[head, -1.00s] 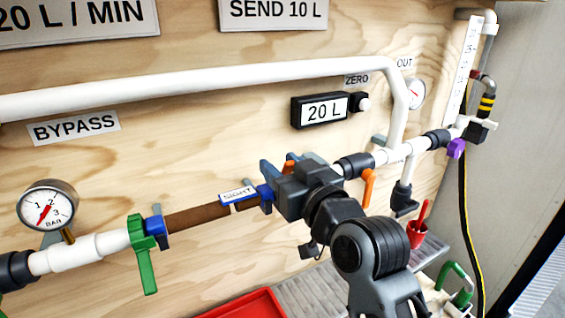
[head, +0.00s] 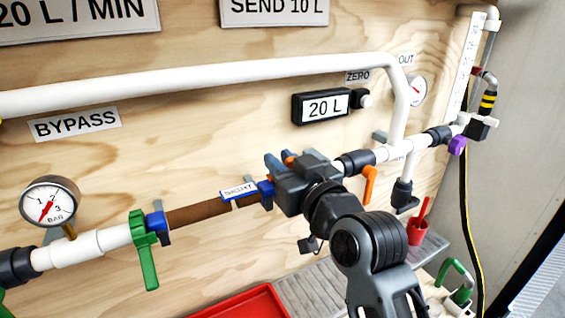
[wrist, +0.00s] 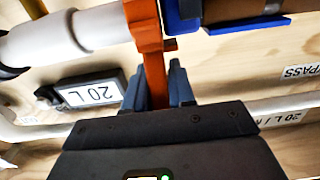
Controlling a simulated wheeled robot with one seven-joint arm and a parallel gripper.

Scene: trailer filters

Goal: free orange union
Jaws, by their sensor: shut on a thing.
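The orange union (wrist: 143,22) sits around the pipe at the top of the wrist view, its lever (wrist: 155,80) reaching down between my fingers. In the head view only a small orange part (head: 289,160) shows; my gripper hides the rest. My gripper (head: 279,163) is at the pipe line, right of the brown sight tube (head: 200,215). In the wrist view my gripper (wrist: 155,90) is shut on the orange lever, one dark blue finger on each side.
A blue union (head: 265,195) is close left of my gripper. An orange valve handle (head: 369,183) hangs to its right. A green union (head: 143,245) is further left. The plywood wall is close behind. A red tray (head: 245,303) lies below.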

